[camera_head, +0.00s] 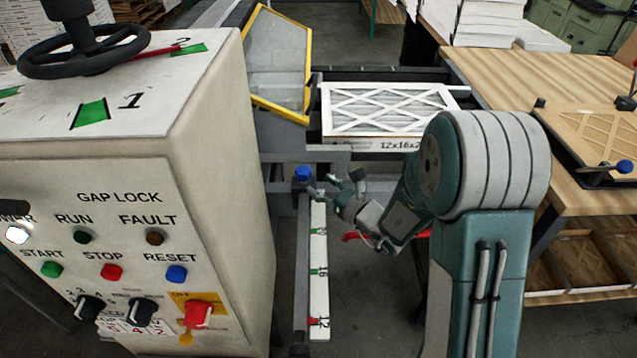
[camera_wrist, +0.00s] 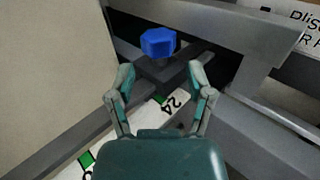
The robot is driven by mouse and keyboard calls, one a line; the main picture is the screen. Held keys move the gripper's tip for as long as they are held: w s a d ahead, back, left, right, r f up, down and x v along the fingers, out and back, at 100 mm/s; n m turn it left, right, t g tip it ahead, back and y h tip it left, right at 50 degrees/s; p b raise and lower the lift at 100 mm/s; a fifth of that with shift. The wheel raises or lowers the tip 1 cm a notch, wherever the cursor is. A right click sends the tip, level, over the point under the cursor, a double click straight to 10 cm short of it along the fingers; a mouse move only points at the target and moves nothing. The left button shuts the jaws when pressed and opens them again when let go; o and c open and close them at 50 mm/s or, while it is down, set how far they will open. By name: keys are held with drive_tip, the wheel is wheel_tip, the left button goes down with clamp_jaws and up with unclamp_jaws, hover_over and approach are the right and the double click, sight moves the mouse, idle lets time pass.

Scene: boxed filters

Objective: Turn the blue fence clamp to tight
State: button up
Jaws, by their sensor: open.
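The blue fence clamp (camera_head: 303,173) is a small blue knob on a dark block at the far end of a rail. It stands beside a white scale strip (camera_head: 319,255) with green and red marks. My gripper (camera_head: 322,186) is open, just right of the clamp in the head view. In the wrist view the clamp knob (camera_wrist: 158,42) lies ahead of my open fingers (camera_wrist: 160,83), beyond their tips and roughly centred between them. Nothing is between the fingers except the view of the block and the strip, with "24" readable. The clamp's tight or loose marking cannot be seen.
A beige control cabinet (camera_head: 130,200) with buttons and a black handwheel (camera_head: 85,45) stands close on the left. A boxed filter (camera_head: 385,108) lies on the machine behind the clamp. A yellow-framed guard (camera_head: 275,65) stands behind. A wooden table (camera_head: 520,75) is at right.

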sight(303, 171)
drive_tip(key=shift+o, duration=0.3)
